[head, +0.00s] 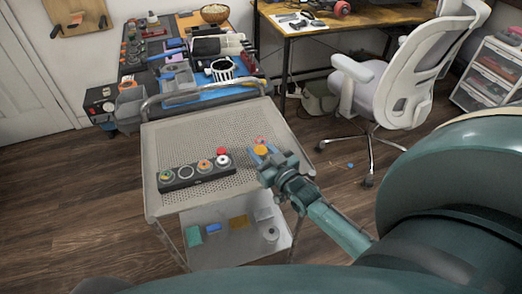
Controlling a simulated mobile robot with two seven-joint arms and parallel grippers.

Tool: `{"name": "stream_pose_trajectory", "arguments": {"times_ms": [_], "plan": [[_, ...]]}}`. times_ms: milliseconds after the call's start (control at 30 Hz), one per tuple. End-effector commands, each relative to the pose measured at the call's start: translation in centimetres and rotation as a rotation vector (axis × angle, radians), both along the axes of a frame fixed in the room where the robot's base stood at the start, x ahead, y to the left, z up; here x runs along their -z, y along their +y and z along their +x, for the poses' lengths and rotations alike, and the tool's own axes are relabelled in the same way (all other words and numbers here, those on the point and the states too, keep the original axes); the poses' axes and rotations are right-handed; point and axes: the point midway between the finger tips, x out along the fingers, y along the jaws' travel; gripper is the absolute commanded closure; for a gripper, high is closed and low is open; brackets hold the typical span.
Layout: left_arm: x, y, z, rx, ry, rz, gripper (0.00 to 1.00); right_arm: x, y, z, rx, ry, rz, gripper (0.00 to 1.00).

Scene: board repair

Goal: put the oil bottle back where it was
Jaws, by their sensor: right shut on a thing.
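My right gripper (262,157) is at the right part of the perforated cart top. It is shut on a small round thing with an orange top (261,149), which looks like the oil bottle; the jaws hide most of it. I cannot tell whether it touches the cart. A dark rack (213,179) lies to the left on the cart top. It holds a green-and-orange round thing (166,175), an orange-and-white one (204,166) and a white one with a red top (222,157). One ring-shaped place (185,172) in it looks empty. My left gripper is not in view.
The cart top (180,135) is bare behind the rack. Its lower shelf (220,255) holds several small things. A crowded workbench (135,65) stands behind, with a desk (330,25) and a white chair (410,85) to the right.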

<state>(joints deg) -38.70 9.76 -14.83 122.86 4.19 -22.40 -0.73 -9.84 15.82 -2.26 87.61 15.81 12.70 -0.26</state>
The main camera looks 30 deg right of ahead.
Motion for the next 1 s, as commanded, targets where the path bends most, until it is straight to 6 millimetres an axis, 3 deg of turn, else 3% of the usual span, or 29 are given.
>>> {"name": "stream_pose_trajectory", "arguments": {"times_ms": [67,100,333,667,1000], "plan": [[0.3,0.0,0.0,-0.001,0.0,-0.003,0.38,0.4,0.0,0.0,0.0,-0.001,0.0,0.88],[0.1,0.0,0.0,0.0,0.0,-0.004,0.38,0.2,0.0,0.0,0.0,0.0,0.0,0.6],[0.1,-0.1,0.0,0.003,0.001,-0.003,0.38,0.2,0.0,0.0,0.0,0.0,0.001,0.42],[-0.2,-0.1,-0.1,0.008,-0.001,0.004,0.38,-0.1,0.0,-0.3,0.0,0.002,0.0,0.42],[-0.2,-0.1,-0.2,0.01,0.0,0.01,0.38,0.0,-0.2,-6.9,0.0,0.005,0.001,0.42]]}}
